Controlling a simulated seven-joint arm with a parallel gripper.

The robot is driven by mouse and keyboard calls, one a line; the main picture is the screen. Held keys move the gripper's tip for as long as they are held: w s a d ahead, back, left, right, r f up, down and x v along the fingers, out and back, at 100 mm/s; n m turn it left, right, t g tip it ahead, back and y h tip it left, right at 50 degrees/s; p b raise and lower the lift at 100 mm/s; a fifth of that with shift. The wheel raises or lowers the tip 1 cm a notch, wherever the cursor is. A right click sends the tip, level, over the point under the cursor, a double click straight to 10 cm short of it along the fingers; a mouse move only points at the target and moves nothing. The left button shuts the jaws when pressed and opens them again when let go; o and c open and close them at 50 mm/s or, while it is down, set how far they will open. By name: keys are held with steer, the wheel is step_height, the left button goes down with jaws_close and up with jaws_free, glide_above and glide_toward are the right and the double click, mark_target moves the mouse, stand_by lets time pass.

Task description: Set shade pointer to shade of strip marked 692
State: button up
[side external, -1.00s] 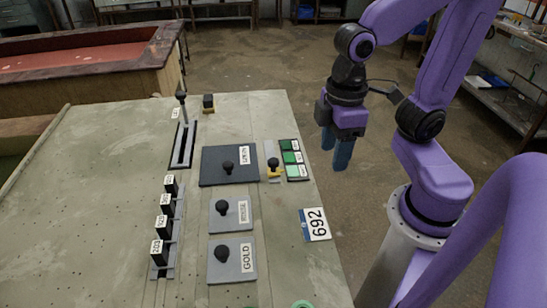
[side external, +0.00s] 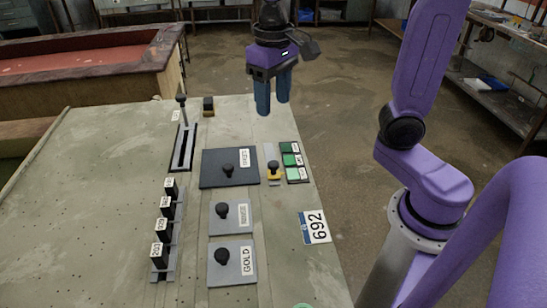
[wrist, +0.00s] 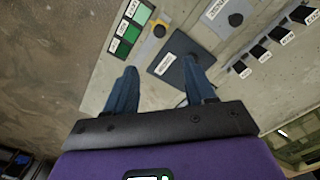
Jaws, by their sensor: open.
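The shade pointer (side external: 274,176) is a small yellow slider with a dark knob on a pale track. It also shows in the wrist view (wrist: 159,31). Beside it is a dark-framed shade card (side external: 294,160) with three labelled green patches, darkest at the far end and lightest nearest the side camera. The pointer appears beside the lightest patch; its exact alignment is unclear. The patch labels are too small to read. A white card with a blue edge reads 692 (side external: 317,227), at the bench's right edge. My gripper (side external: 272,105) is open and empty, raised near the bench's far right corner, apart from the pointer.
Dark and grey plates with black knobs (side external: 222,213) stand left of the pointer, one marked GOLD. Several labelled black blocks on a rail (side external: 178,240) and an upright lever in a slot (side external: 183,145) are further left. A yellow-black block (side external: 208,105) sits at the back.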

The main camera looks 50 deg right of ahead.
mark_target(274, 163)
step_height(274, 163, down, 16)
steer(key=shift+f, duration=0.1)
stand_by(0.4)
jaws_close()
